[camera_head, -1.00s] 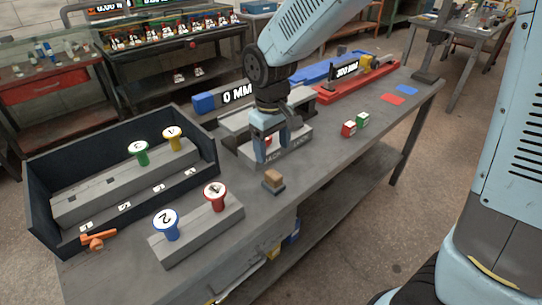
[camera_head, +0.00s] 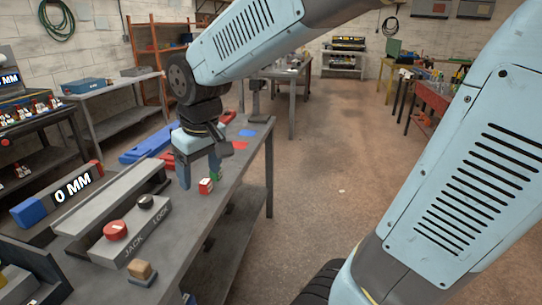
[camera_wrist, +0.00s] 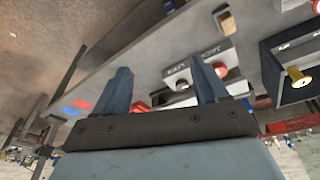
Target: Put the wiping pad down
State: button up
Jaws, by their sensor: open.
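The wiping pad (camera_head: 140,270) appears to be the small block with a tan wooden top and a darker base. It rests on the grey bench in front of the jack lock unit, apart from my gripper. It also shows at the top of the wrist view (camera_wrist: 227,22). My gripper (camera_head: 200,176) is open above the bench, farther along it than the pad. In the wrist view its two fingers (camera_wrist: 163,80) stand apart, and nothing is visibly held between them.
The jack lock unit (camera_head: 130,232) carries a red button (camera_head: 115,229) and a black knob (camera_head: 146,201). Red (camera_head: 241,145) and blue (camera_head: 247,133) patches lie beyond. Bare bench surrounds the pad.

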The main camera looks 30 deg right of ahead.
jog(key=s+d+r+m+t, duration=0.2)
jog(key=s+d+r+m, duration=0.2)
jog(key=s+d, duration=0.5)
jog(key=d, duration=0.3)
jog(key=shift+s+r+m+t+h, duration=0.25)
jog(key=shift+r+m+t+h, duration=0.1)
jog(key=shift+m+t+h, duration=0.05)
dwell(0.6)
